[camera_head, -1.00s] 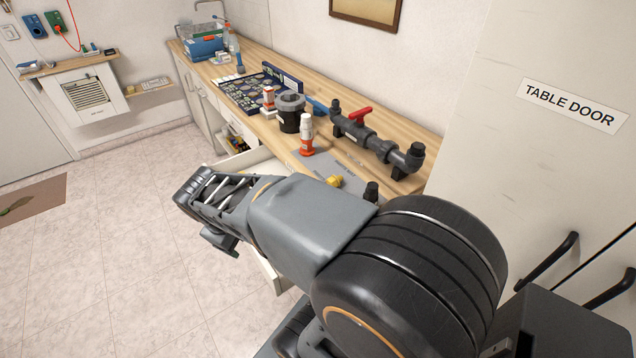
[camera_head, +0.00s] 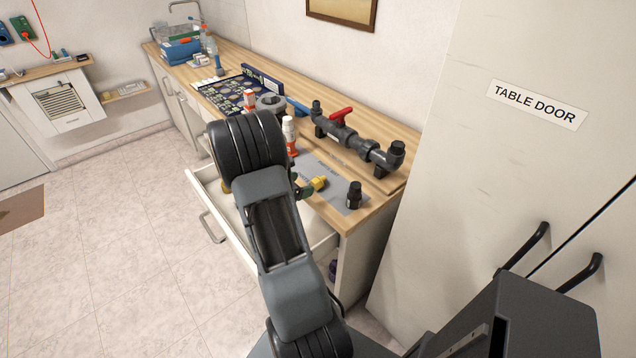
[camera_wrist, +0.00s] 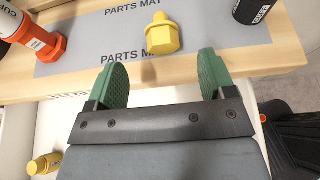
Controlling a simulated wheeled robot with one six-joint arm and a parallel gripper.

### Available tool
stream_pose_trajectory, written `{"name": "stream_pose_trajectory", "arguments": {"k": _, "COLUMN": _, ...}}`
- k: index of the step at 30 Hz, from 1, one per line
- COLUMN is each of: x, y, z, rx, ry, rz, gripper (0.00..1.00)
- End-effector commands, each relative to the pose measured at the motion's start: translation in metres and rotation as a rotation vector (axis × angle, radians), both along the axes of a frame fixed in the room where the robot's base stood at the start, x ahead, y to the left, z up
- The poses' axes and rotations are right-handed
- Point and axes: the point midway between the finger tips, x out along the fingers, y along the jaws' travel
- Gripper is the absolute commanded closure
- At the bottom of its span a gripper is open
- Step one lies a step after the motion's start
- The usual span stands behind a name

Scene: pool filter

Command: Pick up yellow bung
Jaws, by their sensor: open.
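The yellow bung (camera_wrist: 163,35) lies on the grey parts mat (camera_wrist: 92,43) near the counter's front edge. It is a hex-headed plug with a short narrower end, and it also shows in the head view (camera_head: 319,183). My gripper (camera_wrist: 162,61) has two green fingers, spread apart and empty. The bung is ahead of the fingertips, between their lines in the wrist view, and not between the fingers. In the head view my arm hides part of the gripper.
An orange-and-white bottle (camera_wrist: 40,37) stands left of the bung, and a black fitting (camera_wrist: 252,10) stands right. A drawer (camera_head: 232,215) is open below the counter, with another yellow item (camera_wrist: 45,163) inside. A pipe assembly with a red valve handle (camera_head: 341,114) lies behind.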

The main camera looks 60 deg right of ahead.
Motion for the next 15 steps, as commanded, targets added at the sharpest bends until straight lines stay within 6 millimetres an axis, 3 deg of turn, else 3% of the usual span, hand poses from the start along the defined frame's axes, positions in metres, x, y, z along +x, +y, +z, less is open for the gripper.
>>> {"name": "stream_pose_trajectory", "arguments": {"k": 6, "x": -0.009, "y": -0.025, "z": -0.011, "rx": 0.001, "ry": -0.001, "rz": -0.003, "gripper": 0.24}}
{"name": "stream_pose_trajectory", "arguments": {"k": 15, "x": -0.016, "y": -0.042, "z": -0.018, "rx": 0.003, "ry": 0.000, "rz": -0.002, "gripper": 0.24}}
